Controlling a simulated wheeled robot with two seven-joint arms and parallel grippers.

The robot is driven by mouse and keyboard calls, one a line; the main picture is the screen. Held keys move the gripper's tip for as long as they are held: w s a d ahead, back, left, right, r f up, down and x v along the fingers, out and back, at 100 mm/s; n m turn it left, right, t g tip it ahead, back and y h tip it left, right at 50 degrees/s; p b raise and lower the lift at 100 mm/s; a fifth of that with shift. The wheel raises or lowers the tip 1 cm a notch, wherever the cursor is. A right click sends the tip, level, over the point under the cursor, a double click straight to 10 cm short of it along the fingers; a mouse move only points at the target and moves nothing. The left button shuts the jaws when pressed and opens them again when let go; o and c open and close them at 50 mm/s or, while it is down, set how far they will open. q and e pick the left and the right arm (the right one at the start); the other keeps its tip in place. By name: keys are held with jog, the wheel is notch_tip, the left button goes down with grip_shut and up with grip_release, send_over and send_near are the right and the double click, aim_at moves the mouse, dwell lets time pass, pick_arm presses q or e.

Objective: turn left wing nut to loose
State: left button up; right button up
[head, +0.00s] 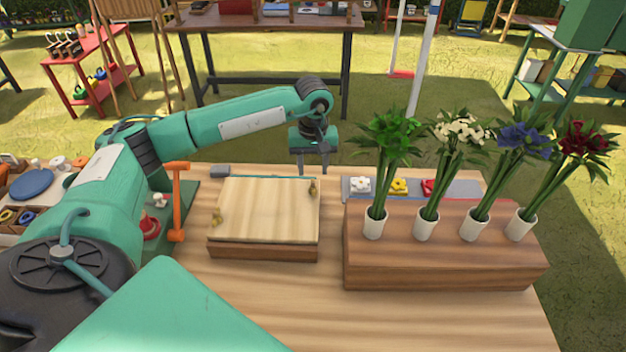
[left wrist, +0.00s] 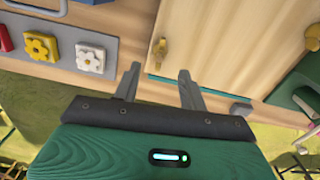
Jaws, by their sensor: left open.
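A wooden press (head: 265,210) lies flat on the table, its pale top board over a darker base. Its left brass wing nut (head: 216,217) stands at the near left corner, with no gripper near it. A second brass wing nut (head: 313,187) stands at the far right corner. My left gripper (head: 313,171) points down at the press's far edge, just behind this far right nut. In the left wrist view the jaws (left wrist: 159,70) are apart and empty, with the far right nut (left wrist: 160,47) beyond the gap between the tips. My right gripper is out of view.
Right of the press is a wooden block (head: 440,260) with several flower vases. Behind it is a grey tray (head: 455,187) with flower-shaped pieces. An orange-handled device (head: 177,203) stands left of the press. Bare tabletop (head: 290,295) lies in front.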

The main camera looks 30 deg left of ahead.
aim_at(313, 185)
pick_arm(q)
notch_tip(313, 185, down, 4)
jog(key=shift+f+p, duration=0.25)
jog(key=shift+p, duration=0.15)
jog(key=shift+f, duration=0.8)
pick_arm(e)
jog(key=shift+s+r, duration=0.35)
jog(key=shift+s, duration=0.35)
pick_arm(q)
jog(key=shift+c, duration=0.4)
grip_shut()
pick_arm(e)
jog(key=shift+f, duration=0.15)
